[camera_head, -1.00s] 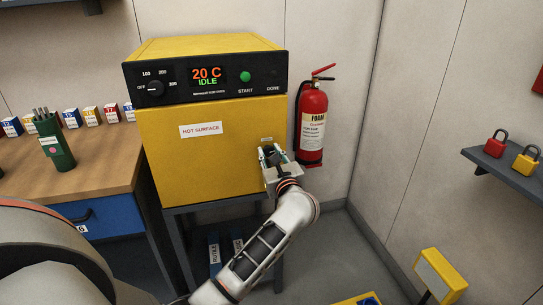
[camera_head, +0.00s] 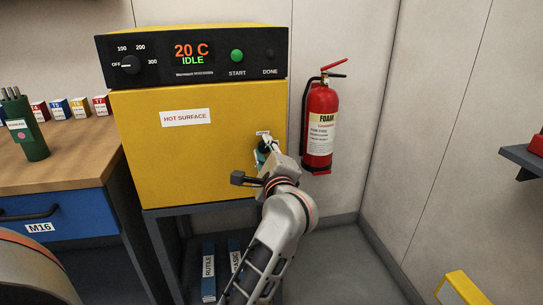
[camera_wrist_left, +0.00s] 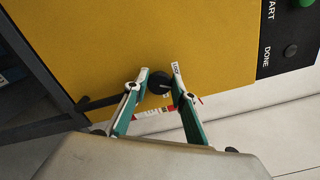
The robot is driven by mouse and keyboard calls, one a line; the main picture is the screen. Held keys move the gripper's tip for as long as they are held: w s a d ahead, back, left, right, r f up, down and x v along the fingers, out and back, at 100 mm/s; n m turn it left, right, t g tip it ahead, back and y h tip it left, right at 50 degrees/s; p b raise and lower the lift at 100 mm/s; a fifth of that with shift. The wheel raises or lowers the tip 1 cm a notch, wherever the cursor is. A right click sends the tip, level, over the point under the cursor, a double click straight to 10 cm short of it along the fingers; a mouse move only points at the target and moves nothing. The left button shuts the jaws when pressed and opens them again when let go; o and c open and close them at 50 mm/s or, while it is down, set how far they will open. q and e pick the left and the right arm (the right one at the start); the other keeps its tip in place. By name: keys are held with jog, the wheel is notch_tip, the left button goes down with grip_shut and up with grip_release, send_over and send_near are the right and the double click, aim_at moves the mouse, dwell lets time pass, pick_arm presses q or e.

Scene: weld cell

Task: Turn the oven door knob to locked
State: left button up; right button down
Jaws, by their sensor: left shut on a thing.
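The oven (camera_head: 200,150) is a yellow box with a black control panel on top. Its door knob (camera_wrist_left: 160,82) is small, round and dark with a pale line, low on the yellow door in the left wrist view. A white label (camera_wrist_left: 176,69) beside it seems to start with "LOC". My left gripper (camera_wrist_left: 159,80) has one fingertip on each side of the knob and is shut on it. In the head view, my left gripper (camera_head: 267,148) is at the door's right edge and hides most of the knob.
A red fire extinguisher (camera_head: 320,125) hangs on the wall just right of the oven. A wooden workbench (camera_head: 70,155) with small boxes and a green holder stands left. A dark shelf (camera_head: 522,158) is at far right. The oven's dark stand (camera_head: 160,255) is below.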

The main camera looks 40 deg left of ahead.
pick_arm(q)
jog(key=f+n+b, duration=0.1)
jog(key=n+b, duration=0.1)
jog(key=shift+f+n, duration=0.1)
jog(key=shift+n, duration=0.2)
jog(key=shift+r+n+b, duration=0.2)
jog(key=shift+n+b, duration=0.85)
jog(key=shift+n, duration=0.35)
jog(key=shift+r+n, duration=0.25)
jog(key=shift+n, duration=0.05)
pick_arm(e)
jog(key=shift+m+t+y, duration=0.6)
jog(key=shift+m, duration=0.1)
jog(key=a+r, duration=0.1)
jog(key=w+a+r, duration=0.1)
jog(key=a, duration=0.1)
jog(key=w+a, duration=0.1)
jog(key=shift+a+r, duration=0.2)
jog(key=shift+r, duration=0.2)
pick_arm(q)
jog(key=o, duration=1.1)
pick_arm(e)
jog(key=shift+d, duration=0.15)
